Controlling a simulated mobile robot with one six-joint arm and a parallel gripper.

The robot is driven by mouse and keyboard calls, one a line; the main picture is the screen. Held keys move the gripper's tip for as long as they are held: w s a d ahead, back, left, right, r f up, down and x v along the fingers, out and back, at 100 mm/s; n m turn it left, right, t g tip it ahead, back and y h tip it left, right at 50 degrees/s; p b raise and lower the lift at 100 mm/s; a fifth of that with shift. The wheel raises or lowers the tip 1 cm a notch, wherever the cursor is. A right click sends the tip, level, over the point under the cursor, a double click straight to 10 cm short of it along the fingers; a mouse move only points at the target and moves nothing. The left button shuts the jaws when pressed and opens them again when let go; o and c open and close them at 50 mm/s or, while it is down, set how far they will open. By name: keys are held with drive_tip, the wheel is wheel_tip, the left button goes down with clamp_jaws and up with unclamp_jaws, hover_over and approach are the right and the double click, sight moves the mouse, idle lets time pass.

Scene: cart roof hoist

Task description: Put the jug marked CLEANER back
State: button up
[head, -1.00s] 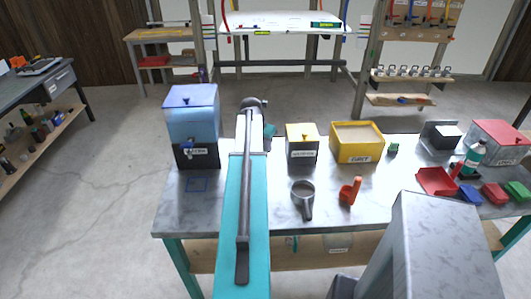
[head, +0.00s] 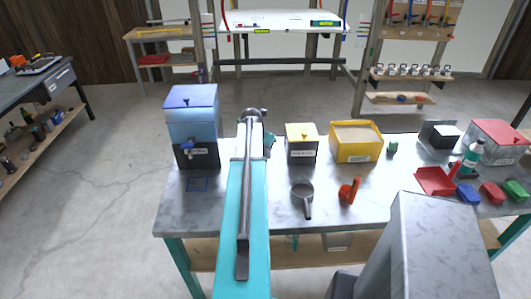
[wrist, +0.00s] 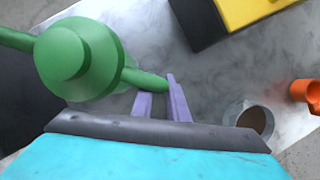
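A green jug-like thing (wrist: 78,58) with a round stepped top fills the upper left of the wrist view, close to the camera. A green bar runs from it to my gripper's (wrist: 163,92) pale purple fingers, which appear closed about its end. In the head view my arm hides most of the gripper; a dark green piece (head: 270,137) shows just right of the arm's end. No CLEANER mark is readable. A teal bottle (head: 474,155) with a white label stands at the right of the bench.
A yellow-lidded box (head: 301,143), a yellow GRIT box (head: 356,150), a grey scoop (head: 303,192) and an orange scoop (head: 348,191) are on the right.

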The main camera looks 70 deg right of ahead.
drive_tip(key=o, duration=0.5)
drive_tip(key=shift+c, duration=0.2)
drive_tip(key=shift+a+r, duration=0.1)
drive_tip(key=shift+r, duration=0.15)
drive_tip(key=b+v, duration=0.2)
drive_tip(key=v, duration=0.9)
drive_tip(key=shift+r, duration=0.35)
drive_tip(key=shift+a, duration=0.15)
